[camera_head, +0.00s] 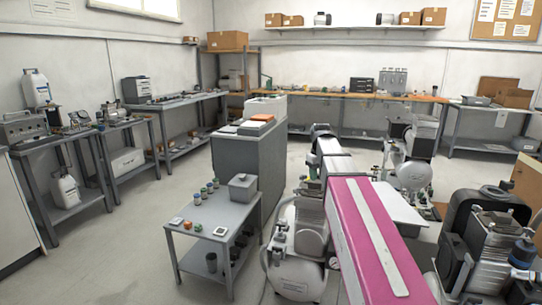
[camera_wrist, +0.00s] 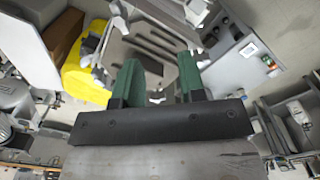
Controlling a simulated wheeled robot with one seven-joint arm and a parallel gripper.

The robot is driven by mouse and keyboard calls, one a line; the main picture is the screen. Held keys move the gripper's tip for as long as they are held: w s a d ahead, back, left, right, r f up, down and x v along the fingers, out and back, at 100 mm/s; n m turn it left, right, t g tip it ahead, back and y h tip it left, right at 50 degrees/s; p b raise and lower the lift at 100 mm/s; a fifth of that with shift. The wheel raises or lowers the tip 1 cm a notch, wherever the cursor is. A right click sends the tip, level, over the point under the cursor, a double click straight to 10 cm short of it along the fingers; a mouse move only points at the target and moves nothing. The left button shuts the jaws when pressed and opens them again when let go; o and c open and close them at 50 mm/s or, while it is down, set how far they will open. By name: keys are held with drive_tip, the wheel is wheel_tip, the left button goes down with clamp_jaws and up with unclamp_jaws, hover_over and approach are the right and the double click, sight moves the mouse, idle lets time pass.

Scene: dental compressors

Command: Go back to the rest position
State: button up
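My gripper (camera_wrist: 160,78) shows in the wrist view, with its two green fingers apart and a clear gap between them. No held object shows between the fingers. Beyond the fingertips is a grey machine part with dark slots (camera_wrist: 150,45), out of the grip as far as I can see. In the head view my pink arm link reaches forward from the lower right, and I cannot make out the fingers there.
A low grey table (camera_head: 205,225) with jars and a grey box (camera_head: 243,188) stands left of my arm. Compressors (camera_head: 297,250) stand close on both sides of the arm. A grey cabinet (camera_head: 245,160) is ahead. Open floor (camera_head: 130,240) lies at left.

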drive_tip(key=s+f+m, duration=0.2)
drive_tip(key=s+f, duration=0.8)
drive_tip(key=f, duration=0.4)
drive_tip(key=s+f+m, duration=0.2)
drive_tip(key=s+f, duration=0.8)
drive_tip(key=f, duration=0.5)
drive_tip(key=shift+f+m, duration=0.15)
drive_tip(key=shift+m, duration=0.25)
